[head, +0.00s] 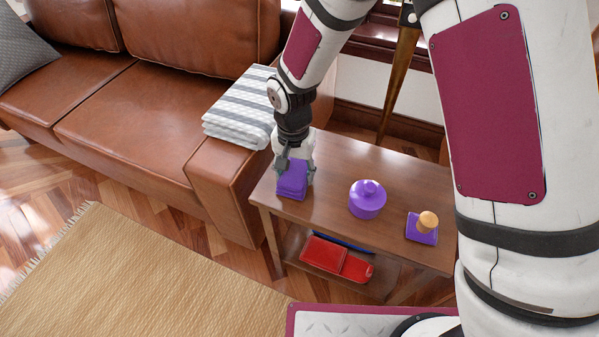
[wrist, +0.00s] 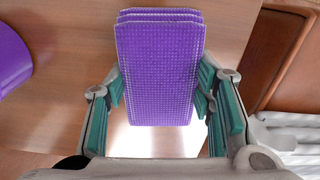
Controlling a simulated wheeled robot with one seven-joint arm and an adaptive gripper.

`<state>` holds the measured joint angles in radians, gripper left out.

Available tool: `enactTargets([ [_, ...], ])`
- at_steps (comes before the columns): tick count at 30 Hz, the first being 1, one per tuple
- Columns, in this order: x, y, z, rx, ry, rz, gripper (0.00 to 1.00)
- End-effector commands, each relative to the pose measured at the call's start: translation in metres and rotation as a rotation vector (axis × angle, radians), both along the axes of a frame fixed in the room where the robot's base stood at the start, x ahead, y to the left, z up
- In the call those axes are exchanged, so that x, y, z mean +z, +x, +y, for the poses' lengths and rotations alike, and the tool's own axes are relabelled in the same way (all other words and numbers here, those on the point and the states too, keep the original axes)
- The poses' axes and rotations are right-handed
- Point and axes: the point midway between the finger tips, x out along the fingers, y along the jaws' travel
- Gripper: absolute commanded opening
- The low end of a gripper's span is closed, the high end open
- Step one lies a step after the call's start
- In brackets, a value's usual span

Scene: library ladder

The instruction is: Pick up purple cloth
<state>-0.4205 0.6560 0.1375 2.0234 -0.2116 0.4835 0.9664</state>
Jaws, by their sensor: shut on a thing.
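The purple cloth (head: 291,181) is a folded, layered stack at the left end of the wooden side table (head: 325,208). It fills the middle of the wrist view (wrist: 160,70), where its woven texture and folded layers show. My gripper (head: 294,172) is over the cloth from above, with one finger on each side. In the wrist view my gripper's teal finger pads (wrist: 163,100) press at both sides of the cloth. I cannot tell whether the cloth is clear of the tabletop.
A purple lidded pot (head: 367,200) and a purple square with a wooden knob (head: 422,228) stand to the right on the table. A red item (head: 337,259) lies on the lower shelf. A brown leather sofa (head: 150,110) with a striped blanket (head: 240,107) adjoins on the left.

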Motion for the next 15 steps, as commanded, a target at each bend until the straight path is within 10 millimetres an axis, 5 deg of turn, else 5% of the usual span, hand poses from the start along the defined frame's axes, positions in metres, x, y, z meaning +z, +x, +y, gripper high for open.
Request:
enactTargets([
  [5,0.007,0.001,0.000,-0.001,0.000,-0.002,0.22],
  [15,0.069,0.001,0.000,-0.001,0.001,-0.003,0.22],
])
